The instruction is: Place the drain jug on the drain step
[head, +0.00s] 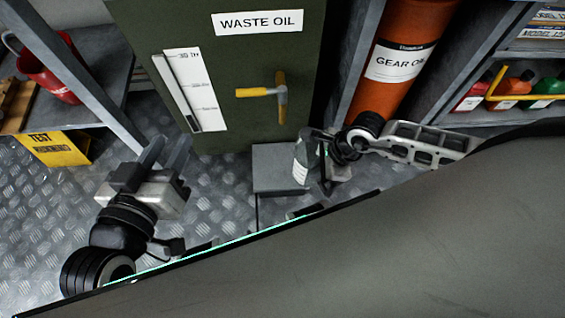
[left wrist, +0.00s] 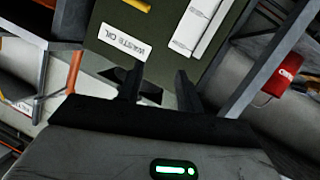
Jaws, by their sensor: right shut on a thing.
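The drain jug (head: 301,166) is a translucent grey vessel with a white label, seen in the head view at the right edge of the drain step. The drain step (head: 270,172) is a small grey platform in front of the green waste oil tank. My right gripper (head: 325,153) is shut on the jug from the right, partly hiding it. I cannot tell whether the jug touches the step. My left gripper (head: 163,152) is open and empty, left of the step over the floor. Its two spread fingers also show in the left wrist view (left wrist: 158,88).
The waste oil tank (head: 222,110) with its yellow-handled valve (head: 265,92) stands behind the step. An orange gear oil drum (head: 400,50) stands right of it. Shelving with bottles (head: 510,92) is far right. A red can (head: 45,68) sits on the left shelf. Chequered floor is free at left.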

